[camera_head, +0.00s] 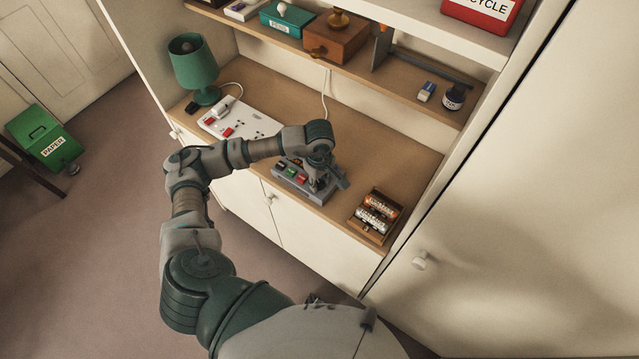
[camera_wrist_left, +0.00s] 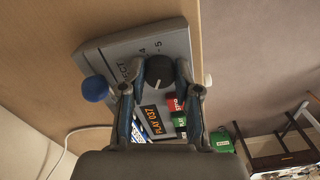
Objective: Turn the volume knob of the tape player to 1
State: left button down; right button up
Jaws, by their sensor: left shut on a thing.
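The grey tape player (camera_head: 290,182) stands on the wooden desk surface, with coloured buttons along its near side. In the left wrist view the tape player (camera_wrist_left: 122,45) shows a round black knob (camera_wrist_left: 158,72) with a white pointer line and the digits 4 and 5 beside it. My left gripper (camera_head: 318,187) reaches down over the player. In the wrist view its fingers (camera_wrist_left: 160,76) are shut on the black knob, one on each side. The player's orange display (camera_wrist_left: 153,123) reads PLAY and a time. A blue round knob (camera_wrist_left: 95,88) sits at its edge. My right gripper is not in view.
A wooden tray with batteries (camera_head: 373,217) is to the right of the player. A white power strip (camera_head: 240,125) and a green lamp (camera_head: 195,66) are to the left. A shelf (camera_head: 425,104) with several objects runs above the desk.

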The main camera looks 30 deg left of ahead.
aim_at(319, 182)
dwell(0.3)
pick_arm(q)
jog(key=c, duration=0.8)
grip_release()
notch_tip(319, 182, up, 12)
jog(key=shift+w+a+f, duration=0.1)
jog(key=shift+w, duration=0.05)
